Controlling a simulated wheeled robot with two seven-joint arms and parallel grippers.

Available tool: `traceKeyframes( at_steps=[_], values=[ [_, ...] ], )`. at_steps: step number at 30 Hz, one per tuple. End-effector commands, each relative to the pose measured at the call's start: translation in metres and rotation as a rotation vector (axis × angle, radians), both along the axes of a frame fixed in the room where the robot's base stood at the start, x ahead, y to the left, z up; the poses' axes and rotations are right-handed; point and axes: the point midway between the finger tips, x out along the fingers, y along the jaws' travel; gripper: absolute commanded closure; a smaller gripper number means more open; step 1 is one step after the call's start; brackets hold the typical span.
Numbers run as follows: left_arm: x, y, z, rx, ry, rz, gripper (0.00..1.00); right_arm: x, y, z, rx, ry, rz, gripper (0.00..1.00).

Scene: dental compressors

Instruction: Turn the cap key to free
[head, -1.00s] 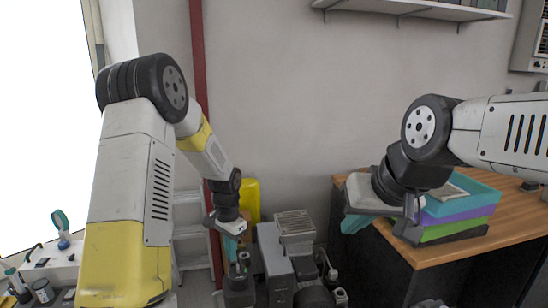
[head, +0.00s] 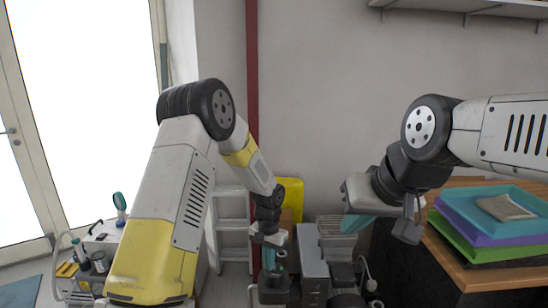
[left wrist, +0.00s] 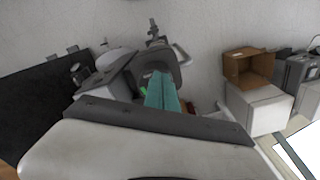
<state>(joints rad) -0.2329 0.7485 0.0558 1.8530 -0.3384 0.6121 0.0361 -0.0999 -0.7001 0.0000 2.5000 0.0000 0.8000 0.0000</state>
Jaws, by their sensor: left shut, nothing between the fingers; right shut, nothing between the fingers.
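My left gripper (head: 269,258) points down over a dark cylindrical part (head: 272,291) beside the grey compressor box (head: 313,268). Its teal fingers are together and empty; they also show in the left wrist view (left wrist: 162,93), in front of a dark rounded housing (left wrist: 165,62). A small green spot (left wrist: 143,91) shows beside the fingers. I cannot make out the cap key clearly; the fingers and gripper body may cover it. Whether the fingers touch anything is unclear. My right gripper (head: 356,224) is shut and empty, raised in front of the wall, left of the wooden counter.
Stacked coloured trays (head: 495,222) stand on the wooden counter (head: 500,278) at right. A white trolley (head: 100,245) with small items stands at left. A ladder (head: 232,225) and a yellow panel (head: 291,195) are behind the left gripper. An open cardboard box (left wrist: 248,67) shows in the left wrist view.

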Motion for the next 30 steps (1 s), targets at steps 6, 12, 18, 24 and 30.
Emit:
traceKeyframes(
  at_steps=[6, 12, 18, 24, 30],
  values=[
    [0.0001, 0.0004, -0.0123, 0.0, 0.0, 0.0, 1.0, 0.0, 0.0, 0.0, 0.0, 0.0, 0.0, 1.0],
    [0.0001, 0.0003, -0.0133, 0.0, 0.0, 0.0, 1.0, 0.0, 0.0, 0.0, 0.0, 0.0, 0.0, 1.0],
    [0.0002, 0.0002, -0.0132, 0.0, 0.0, 0.0, 1.0, 0.0, 0.0, 0.0, 0.0, 0.0, 0.0, 1.0],
    [0.0015, -0.0008, -0.0133, 0.0, 0.0, 0.0, 1.0, 0.0, 0.0, 0.0, 0.0, 0.0, 0.0, 1.0],
    [0.0038, -0.0023, -0.0133, -0.001, -0.001, -0.001, 1.0, 0.0, 0.0, 0.0, 0.0, 0.0, 0.0, 1.0]
  ],
)
